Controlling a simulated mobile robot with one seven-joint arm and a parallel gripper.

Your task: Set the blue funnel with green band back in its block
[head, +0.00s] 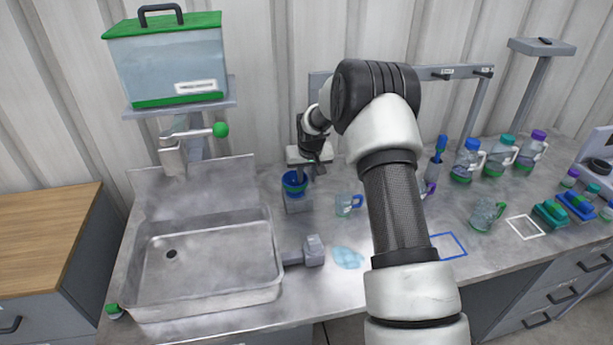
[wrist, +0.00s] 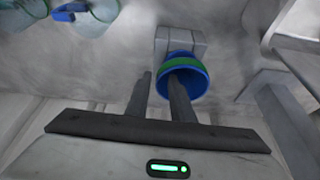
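The blue funnel with the green band (head: 294,186) stands upright at the grey block (head: 299,205), right of the sink. In the wrist view the funnel (wrist: 196,66) shows its open blue mouth, with the block (wrist: 181,41) just behind it. It appears seated in the block, but its lower end is hidden. My gripper (head: 312,168) is just above the funnel's right side. In the wrist view my gripper (wrist: 160,76) has its fingers apart, one overlapping the funnel's mouth and the other left of its rim. I see a gap between the fingers and the rim.
A sink (head: 205,262) is at left, under a tank (head: 170,65) with a green-knobbed tap. A clear mug (head: 344,206) with a blue handle stands close right of the block. A puddle (head: 348,258) lies in front. Several jugs (head: 467,160) stand at right.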

